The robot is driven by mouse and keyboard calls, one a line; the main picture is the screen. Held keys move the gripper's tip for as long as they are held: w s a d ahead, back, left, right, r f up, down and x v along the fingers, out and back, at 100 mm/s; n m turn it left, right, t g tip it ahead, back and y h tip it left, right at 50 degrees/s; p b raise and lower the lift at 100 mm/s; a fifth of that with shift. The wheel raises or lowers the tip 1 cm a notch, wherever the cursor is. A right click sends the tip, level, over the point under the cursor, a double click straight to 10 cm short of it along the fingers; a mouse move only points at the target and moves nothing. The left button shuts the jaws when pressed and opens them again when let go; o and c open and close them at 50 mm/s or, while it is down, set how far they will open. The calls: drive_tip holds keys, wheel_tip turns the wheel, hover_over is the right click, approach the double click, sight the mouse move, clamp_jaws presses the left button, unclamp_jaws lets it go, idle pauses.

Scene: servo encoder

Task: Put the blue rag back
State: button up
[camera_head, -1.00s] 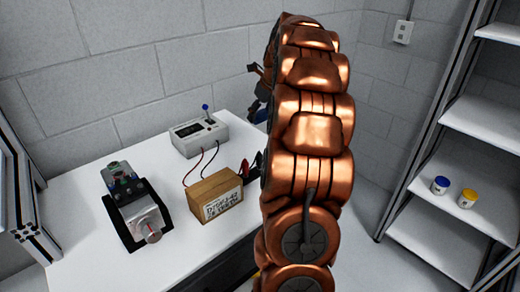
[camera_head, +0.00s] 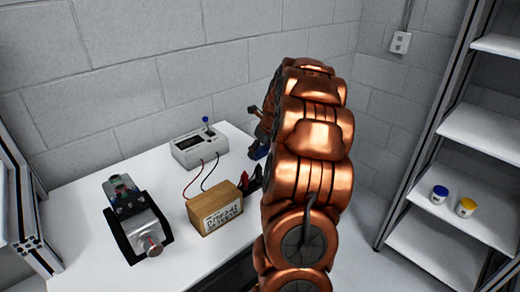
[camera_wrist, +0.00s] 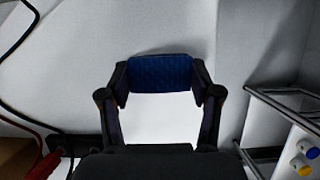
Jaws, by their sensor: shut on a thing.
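The blue rag (camera_wrist: 160,72) shows in the wrist view as a quilted dark blue strip spanning the gap between the fingertips. My gripper (camera_wrist: 160,77) is shut on it from its two sides. In the head view my copper arm hides most of the gripper; a dark part of it (camera_head: 259,124) and a bit of blue (camera_head: 258,152) show left of the arm, near the table's far right side. Whether the rag touches the surface behind it I cannot tell.
A white table (camera_head: 82,200) holds a meter box (camera_head: 199,149), a labelled wooden box (camera_head: 214,210) with leads, and a servo device (camera_head: 138,225). A shelf rack (camera_head: 480,135) at right carries a blue-lidded jar (camera_head: 438,195) and a yellow-lidded jar (camera_head: 466,207).

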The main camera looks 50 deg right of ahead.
drive_tip(key=o, duration=1.1)
drive_tip(key=shift+f, duration=0.15)
drive_tip(key=shift+b+v, duration=0.85)
drive_tip(key=shift+v, duration=5.3)
